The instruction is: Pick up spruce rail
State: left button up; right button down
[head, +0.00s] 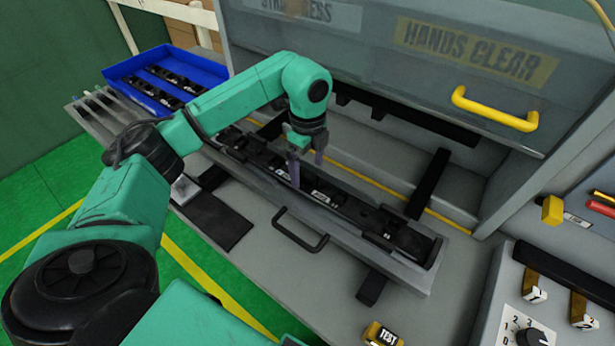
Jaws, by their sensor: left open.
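A long dark rail (352,212) with small white labels lies in a long grey tray (362,247) across the bench. The labels are too small to read, so I cannot tell if it is the spruce rail. My left gripper (307,169) is open, pointing down over the middle of the tray. Its fingertips are close to the rail, and I cannot tell whether they touch it. My left forearm and gripper hide part of the tray. My right gripper is not in view.
A blue bin (207,71) with dark labelled parts stands at the back left. A raised clear guard with a yellow handle (494,110) hangs behind the tray. The tray has a black front handle (300,232). A control panel (517,315) and TEST button (382,335) are at right.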

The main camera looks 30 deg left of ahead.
pick_arm(q)
notch_tip(320, 180, down, 2)
jog(key=shift+f, duration=0.25)
grip_shut()
